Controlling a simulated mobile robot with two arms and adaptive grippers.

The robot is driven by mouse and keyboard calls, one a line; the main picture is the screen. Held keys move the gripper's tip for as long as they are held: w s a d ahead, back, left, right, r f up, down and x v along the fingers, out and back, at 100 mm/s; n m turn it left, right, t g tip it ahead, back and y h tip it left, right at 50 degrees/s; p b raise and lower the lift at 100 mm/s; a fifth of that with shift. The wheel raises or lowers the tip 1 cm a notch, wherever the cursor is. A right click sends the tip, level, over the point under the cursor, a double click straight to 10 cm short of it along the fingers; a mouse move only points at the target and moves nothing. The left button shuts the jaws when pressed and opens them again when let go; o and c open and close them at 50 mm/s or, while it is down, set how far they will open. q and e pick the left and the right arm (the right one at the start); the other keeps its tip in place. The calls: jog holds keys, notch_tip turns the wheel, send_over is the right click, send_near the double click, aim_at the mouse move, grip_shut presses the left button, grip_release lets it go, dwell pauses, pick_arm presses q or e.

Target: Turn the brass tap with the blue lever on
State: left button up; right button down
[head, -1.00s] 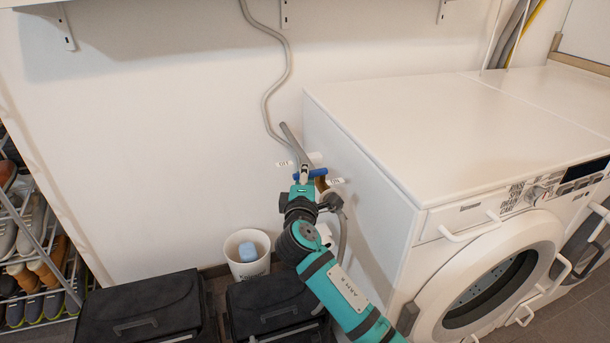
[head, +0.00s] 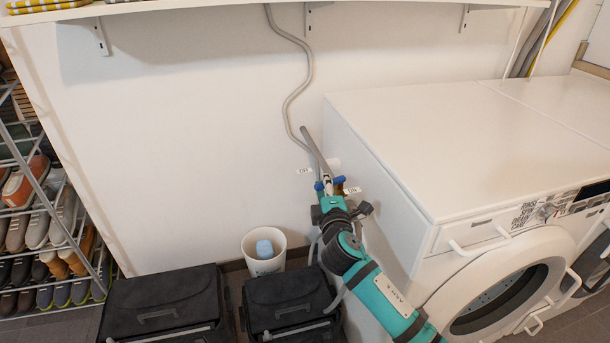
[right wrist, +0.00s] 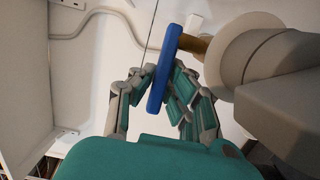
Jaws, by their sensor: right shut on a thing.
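The brass tap (right wrist: 193,44) sticks out from the wall hose fitting, left of the white washing machine. Its blue lever (head: 341,179) shows on both sides of my right gripper (head: 328,188) in the head view, lying roughly level with a slight slant. In the right wrist view the blue lever (right wrist: 162,70) runs between the fingers of my right gripper (right wrist: 157,88), which is shut on it. A small OFF label (head: 304,171) is on the wall to the left of the lever, an ON label (head: 353,190) to its right. My left gripper is not in view.
The washing machine (head: 375,205) stands close on the right of the tap. A grey hose (head: 287,105) runs down the wall to it. Below are a white bin (head: 252,250) and two dark boxes (head: 160,305). A shoe rack (head: 55,220) stands at the left.

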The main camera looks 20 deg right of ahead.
jog(key=shift+s+y, duration=0.1)
jog(key=shift+y, duration=0.2)
jog(key=c, duration=1.3)
grip_release()
jog(key=v, duration=1.2)
jog(key=shift+f, duration=0.1)
jog(key=shift+c, duration=0.3)
